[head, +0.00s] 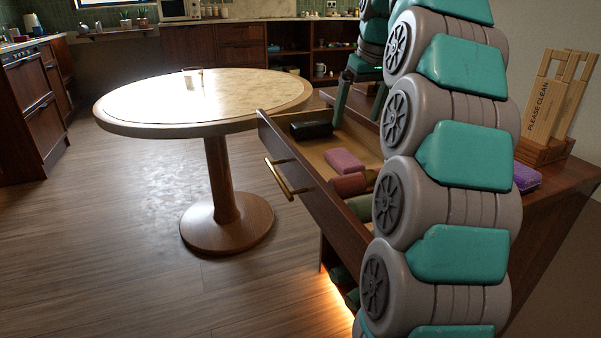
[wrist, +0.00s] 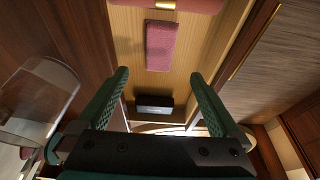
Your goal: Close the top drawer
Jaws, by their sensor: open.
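The top drawer (head: 325,200) is pulled out from the dark wood cabinet at the right in the head view. Its dark front panel carries a brass bar handle (head: 280,180). Inside lie a black case (head: 311,129), a pink case (head: 345,161), a red case (head: 348,184) and a green one (head: 360,206). My gripper (head: 361,105) is open and points down at the far end of the drawer. Nothing is between the fingers.
A round table (head: 205,100) with a cup stands left of the drawer. On the cabinet top are a wooden "PLEASE CLEAN" sign holder (head: 545,115) and a purple item (head: 527,178). The lower shelf holds dark items. The floor (head: 120,230) before the drawer is clear.

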